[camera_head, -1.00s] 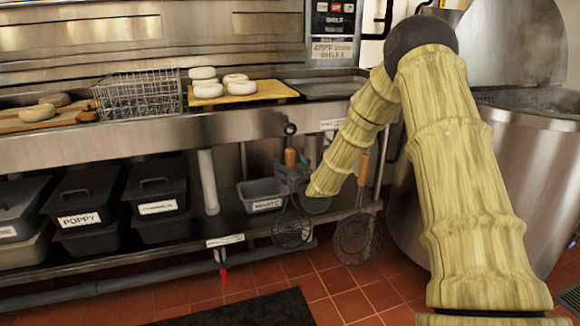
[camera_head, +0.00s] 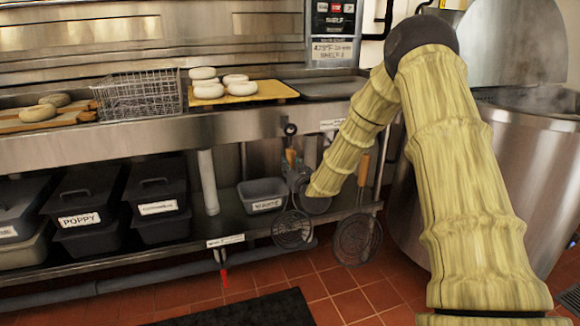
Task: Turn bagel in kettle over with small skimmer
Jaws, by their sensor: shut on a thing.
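The small skimmer, with a round wire basket (camera_head: 292,229) and a wooden handle (camera_head: 291,157), hangs upright in front of the steel counter. My gripper (camera_head: 294,177) is shut on its handle, partly hidden by my arm's forearm. A larger skimmer (camera_head: 357,240) hangs just to the right, apart from my gripper. The big steel kettle (camera_head: 535,185) stands at the right, partly behind my arm, with steam over its opening. The inside of the kettle is hidden, so no bagel in it can be seen.
Several pale bagels (camera_head: 208,91) sit on a yellow board (camera_head: 266,93) on the counter, beside a wire basket (camera_head: 140,96). Dark lidded bins (camera_head: 85,192) and a small grey tub (camera_head: 262,194) fill the lower shelf. A dark mat (camera_head: 245,310) lies on the tiled floor.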

